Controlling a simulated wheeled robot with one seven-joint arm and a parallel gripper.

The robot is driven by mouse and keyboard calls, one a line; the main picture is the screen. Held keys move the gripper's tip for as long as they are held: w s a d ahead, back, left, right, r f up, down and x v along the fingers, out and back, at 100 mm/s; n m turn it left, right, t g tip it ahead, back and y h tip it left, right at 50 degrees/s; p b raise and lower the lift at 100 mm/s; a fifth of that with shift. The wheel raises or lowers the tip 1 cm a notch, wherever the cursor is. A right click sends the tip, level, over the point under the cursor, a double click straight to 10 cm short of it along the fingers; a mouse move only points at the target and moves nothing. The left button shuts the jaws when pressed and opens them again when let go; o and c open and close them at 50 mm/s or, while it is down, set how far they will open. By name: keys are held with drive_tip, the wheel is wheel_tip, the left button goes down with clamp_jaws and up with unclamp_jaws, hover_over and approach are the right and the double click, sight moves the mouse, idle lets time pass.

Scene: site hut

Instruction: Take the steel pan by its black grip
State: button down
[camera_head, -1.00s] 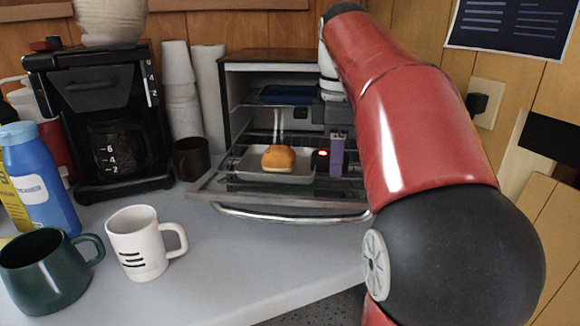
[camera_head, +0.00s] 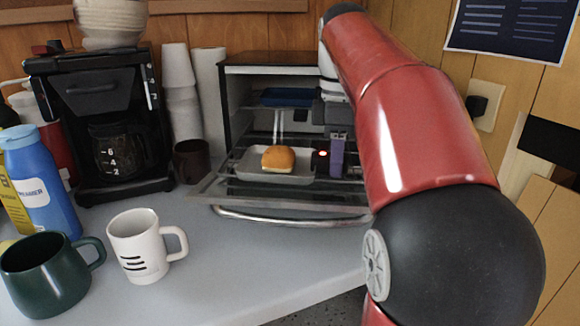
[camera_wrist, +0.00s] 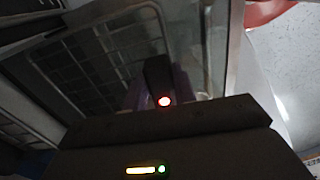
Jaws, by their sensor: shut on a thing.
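The steel pan (camera_head: 247,166) lies level inside the open toaster oven, with a bun (camera_head: 278,158) on it. My gripper (camera_head: 338,168) reaches into the oven from the right, and its purple fingers point down at the pan's right side. In the wrist view the purple fingers (camera_wrist: 158,90) are closed on either side of the black grip (camera_wrist: 157,69). In the head view the grip is hidden by the fingers. The pan's body cannot be made out in the dark wrist view.
The oven's glass door (camera_head: 215,190) is folded down over the counter. A blue item (camera_head: 288,96) lies on the upper rack. A brown cup (camera_head: 191,160), coffee maker (camera_head: 95,120), white mug (camera_head: 135,240) and green mug (camera_head: 45,275) stand to the left.

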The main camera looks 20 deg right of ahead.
drive_tip(key=shift+r+p, duration=2)
